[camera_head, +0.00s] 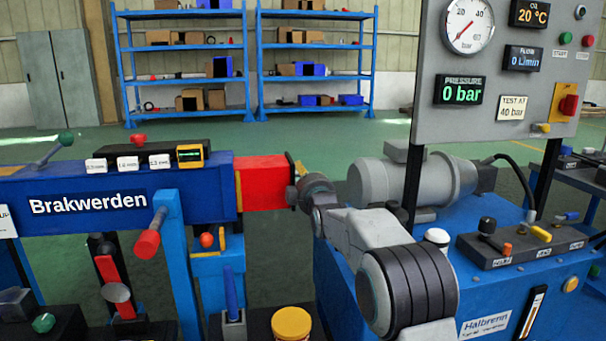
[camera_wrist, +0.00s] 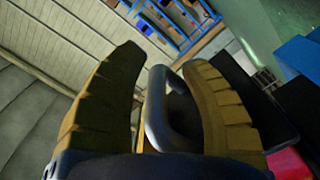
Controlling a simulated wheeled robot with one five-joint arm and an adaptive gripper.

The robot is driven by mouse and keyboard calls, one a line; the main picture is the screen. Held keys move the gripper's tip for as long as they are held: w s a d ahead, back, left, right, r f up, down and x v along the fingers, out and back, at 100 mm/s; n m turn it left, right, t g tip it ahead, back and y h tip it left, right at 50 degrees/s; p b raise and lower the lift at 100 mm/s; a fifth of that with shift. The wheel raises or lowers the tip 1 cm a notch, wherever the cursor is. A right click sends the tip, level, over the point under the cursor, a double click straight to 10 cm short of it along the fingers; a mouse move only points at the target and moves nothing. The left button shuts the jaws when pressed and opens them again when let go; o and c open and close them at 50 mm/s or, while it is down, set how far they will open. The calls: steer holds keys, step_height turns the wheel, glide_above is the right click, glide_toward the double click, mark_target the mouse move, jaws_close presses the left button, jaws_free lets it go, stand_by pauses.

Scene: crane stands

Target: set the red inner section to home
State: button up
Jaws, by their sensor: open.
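The red inner section (camera_head: 262,182) sticks a short way out of the right end of the blue Brakwerden boom (camera_head: 190,195). A dark plate (camera_head: 291,166) closes its right end. The wrist view also shows a corner of the red section (camera_wrist: 290,165) at lower right. My gripper (camera_wrist: 163,62) is open at this end plate. A grey metal loop handle (camera_wrist: 160,108) stands between its two yellow-brown fingers, closer to the right finger. I cannot tell whether either finger touches it. In the head view my wrist hides the fingers and the handle.
A blue hydraulic unit (camera_head: 335,280) with a grey motor (camera_head: 375,182) stands close on the right, under a gauge panel (camera_head: 490,120) reading 0 bar. A red-tipped lever (camera_head: 147,242) and a yellow-lidded pot (camera_head: 291,324) are in front of and below the boom.

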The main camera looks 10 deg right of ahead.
steer(key=shift+o, duration=0.4)
jaws_close()
